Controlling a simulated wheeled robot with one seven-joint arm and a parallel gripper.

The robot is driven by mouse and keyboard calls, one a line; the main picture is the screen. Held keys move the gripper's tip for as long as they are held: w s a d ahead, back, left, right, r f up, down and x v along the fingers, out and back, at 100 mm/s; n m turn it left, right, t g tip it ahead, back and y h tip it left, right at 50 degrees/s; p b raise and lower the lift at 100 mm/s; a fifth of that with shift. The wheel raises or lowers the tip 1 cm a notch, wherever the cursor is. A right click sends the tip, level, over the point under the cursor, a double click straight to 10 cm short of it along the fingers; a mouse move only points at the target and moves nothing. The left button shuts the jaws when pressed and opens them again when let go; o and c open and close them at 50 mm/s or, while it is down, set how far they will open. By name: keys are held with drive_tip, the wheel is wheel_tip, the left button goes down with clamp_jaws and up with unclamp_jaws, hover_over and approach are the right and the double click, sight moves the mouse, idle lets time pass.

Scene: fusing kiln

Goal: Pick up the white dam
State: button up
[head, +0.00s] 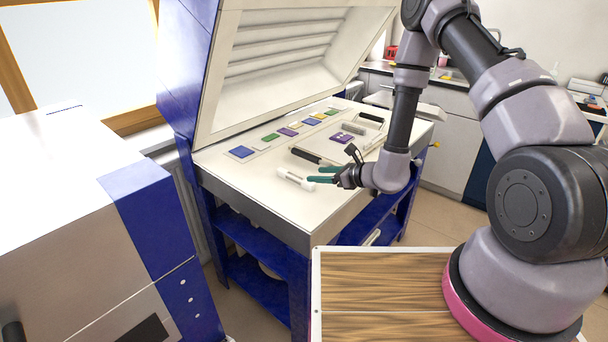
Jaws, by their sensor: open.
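A short white bar, which looks like the white dam (296,180), lies on the pale kiln bed (240,178) close to its front edge. A small dark mark shows on its side. My gripper (314,175) is open, with its green fingers pointing left. The fingertips are just to the right of the bar's right end, low over the bed. I cannot tell whether they touch the bar or how high they are.
A dark bar (306,155) lies behind my gripper. A row of coloured glass squares (242,152) runs along the back. A grey bar (352,128) and purple pieces (345,138) lie farther right. The raised kiln lid (222,90) overhangs the rear.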

sight(300, 178)
drive_tip(key=shift+w+d+f+m, duration=0.1)
drive_tip(key=shift+d+f+m, duration=0.2)
drive_tip(key=shift+f, duration=0.55)
drive_tip(key=shift+w+a+f+h, duration=0.1)
drive_tip(key=shift+w+f+h, duration=0.1)
drive_tip(key=shift+f+h, duration=0.15)
drive_tip(key=x, duration=0.4)
drive_tip(key=shift+w+a, duration=0.2)
drive_tip(key=shift+w, duration=0.1)
drive_tip(key=shift+x, duration=2.75)
drive_tip(key=shift+a+r, duration=0.1)
drive_tip(key=shift+r, duration=0.1)
drive_tip(key=shift+c, duration=0.3)
clamp_jaws()
